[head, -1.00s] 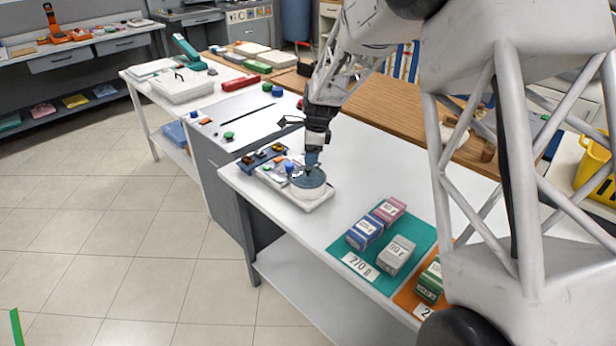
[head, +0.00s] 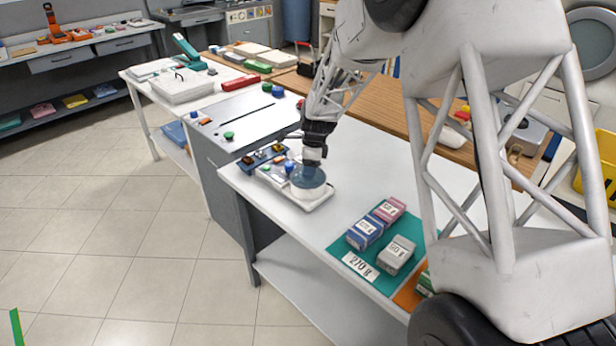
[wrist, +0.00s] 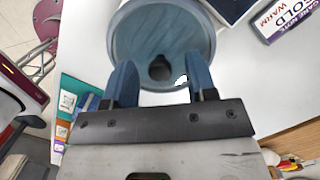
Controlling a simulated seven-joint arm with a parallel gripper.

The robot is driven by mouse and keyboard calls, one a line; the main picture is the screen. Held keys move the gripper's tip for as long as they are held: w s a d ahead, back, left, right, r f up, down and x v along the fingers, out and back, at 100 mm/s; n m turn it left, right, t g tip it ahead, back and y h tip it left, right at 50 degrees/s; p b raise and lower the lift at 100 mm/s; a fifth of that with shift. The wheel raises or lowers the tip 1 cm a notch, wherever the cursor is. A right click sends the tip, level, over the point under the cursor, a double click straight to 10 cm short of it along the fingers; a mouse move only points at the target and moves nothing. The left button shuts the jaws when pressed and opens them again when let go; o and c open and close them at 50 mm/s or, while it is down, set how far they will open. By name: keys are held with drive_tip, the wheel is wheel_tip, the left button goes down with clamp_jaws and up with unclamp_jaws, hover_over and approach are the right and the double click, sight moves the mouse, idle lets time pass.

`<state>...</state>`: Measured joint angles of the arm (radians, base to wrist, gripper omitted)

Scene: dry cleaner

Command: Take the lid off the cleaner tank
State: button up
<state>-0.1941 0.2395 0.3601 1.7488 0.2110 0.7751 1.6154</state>
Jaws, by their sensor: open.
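The cleaner tank (head: 311,191) is a round, pale tub standing on a white tray on the front table. Its round blue-grey lid (head: 303,179) lies on top. In the wrist view the lid (wrist: 140,35) fills the upper middle, with a dark round knob (wrist: 160,68) at its lower part. My gripper (wrist: 161,82) is open, its two blue fingers apart on the left and right of the knob, with a gap to it on both sides. In the head view my gripper (head: 312,165) is right over the lid; its fingertips are hard to make out.
A blue holder with small parts (head: 262,157) stands just left of the tank. Labelled boxes (head: 365,232) sit on a teal mat (head: 372,273) to the right. The white tabletop (head: 370,165) behind them is clear.

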clamp_jaws()
drive_tip(key=shift+r, duration=0.1)
idle(0.3)
drive_tip(key=shift+r, duration=0.8)
wheel_tip(320, 180, up, 2)
drive_tip(key=shift+r, duration=0.1)
drive_tip(key=s+d, duration=0.1)
drive_tip(key=s, duration=0.6)
drive_tip(key=s+d+r, duration=0.1)
drive_tip(key=s+d, duration=0.1)
drive_tip(key=s, duration=0.6)
drive_tip(key=shift+s+d, duration=0.25)
drive_tip(key=shift+s, duration=0.05)
